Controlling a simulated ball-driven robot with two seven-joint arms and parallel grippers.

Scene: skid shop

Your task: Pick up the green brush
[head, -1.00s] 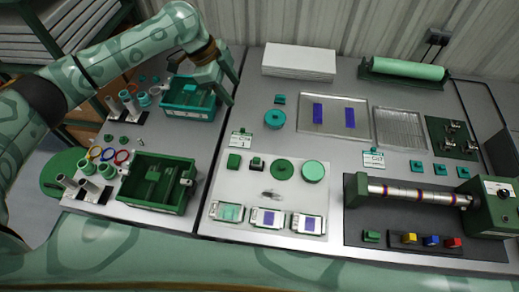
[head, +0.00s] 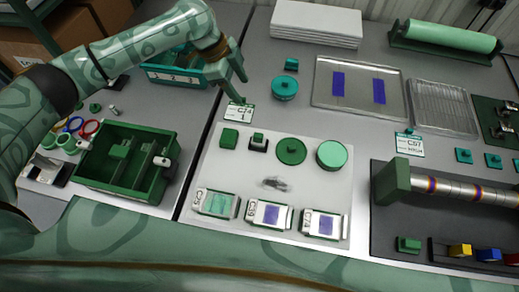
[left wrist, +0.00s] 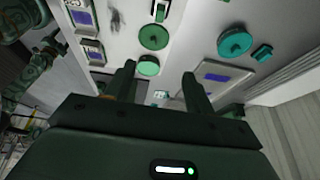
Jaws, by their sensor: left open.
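No object is clearly recognisable as a green brush. A small green-topped block with a pale band and black base (head: 258,141) may be it; it stands on the pale mat (head: 235,170), beside a plain green block (head: 229,137). My left gripper (head: 241,90) is open and empty above the back left of the mat, near the C14 label card (head: 239,113). In the left wrist view its fingers (left wrist: 159,72) are apart, with a light green disc (left wrist: 148,66) showing beyond them. The green-topped block also shows at that view's top (left wrist: 160,10). My right gripper is out of view.
A dark green disc (head: 291,151) and a light green disc (head: 332,154) lie on the mat, with several card holders (head: 270,215) in front. A dark green bin (head: 110,185) stands left. A metal tray (head: 355,101) lies behind. A roller machine (head: 393,185) stands right.

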